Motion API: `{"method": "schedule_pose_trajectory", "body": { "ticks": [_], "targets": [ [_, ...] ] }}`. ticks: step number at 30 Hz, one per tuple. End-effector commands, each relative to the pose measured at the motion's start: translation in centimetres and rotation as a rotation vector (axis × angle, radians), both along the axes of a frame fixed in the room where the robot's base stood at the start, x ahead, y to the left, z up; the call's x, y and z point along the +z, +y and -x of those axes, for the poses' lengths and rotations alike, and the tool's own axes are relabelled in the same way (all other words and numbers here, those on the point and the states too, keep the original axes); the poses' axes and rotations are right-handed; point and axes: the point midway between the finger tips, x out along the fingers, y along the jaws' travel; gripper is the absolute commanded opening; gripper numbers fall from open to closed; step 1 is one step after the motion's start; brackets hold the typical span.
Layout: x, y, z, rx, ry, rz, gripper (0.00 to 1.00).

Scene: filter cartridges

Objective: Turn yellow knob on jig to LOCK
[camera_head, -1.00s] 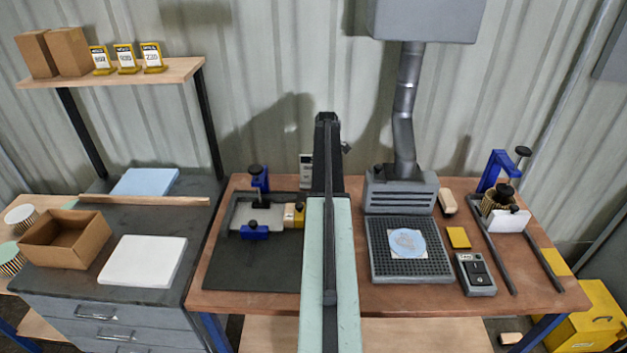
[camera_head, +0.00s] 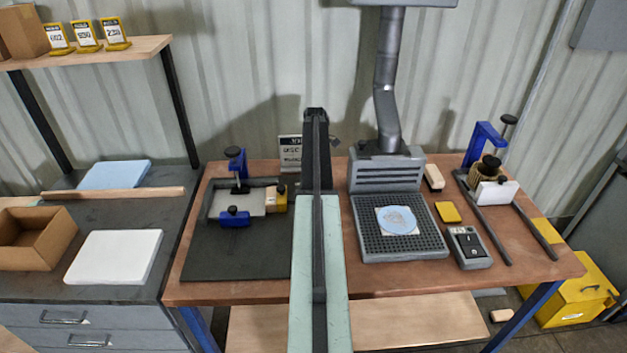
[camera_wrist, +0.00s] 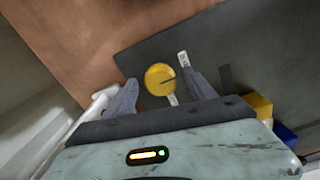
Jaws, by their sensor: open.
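In the wrist view, the round yellow knob (camera_wrist: 157,80) lies between the two spread fingers of my gripper (camera_wrist: 160,76), with a visible gap on each side. A dark line on the knob points right, between two small white labels, an upper one (camera_wrist: 183,58) and a lower one (camera_wrist: 172,100); their text is too small to read. In the head view, the jig (camera_head: 240,202) with blue clamps and a yellow block (camera_head: 277,199) sits on a dark mat (camera_head: 230,262). My arm crosses just right of it; the knob does not show there.
The wooden bench (camera_head: 325,280) also holds a black grid plate with a blue disc (camera_head: 396,220), a grey switch box (camera_head: 468,248) and a blue-posted fixture (camera_head: 485,140). In the wrist view, the yellow block (camera_wrist: 258,104) and a blue clamp (camera_wrist: 285,132) are close right of my gripper.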

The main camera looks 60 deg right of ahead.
Motion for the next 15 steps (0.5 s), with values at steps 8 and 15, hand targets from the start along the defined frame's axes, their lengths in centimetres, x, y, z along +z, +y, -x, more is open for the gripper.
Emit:
{"method": "schedule_pose_trajectory", "body": {
  "ticks": [8,15],
  "targets": [
    [0.17,0.05,-0.06,0.001,0.000,0.000,0.31],
    [0.17,0.30,-0.36,0.001,-0.001,0.000,0.02]
  ]
}}
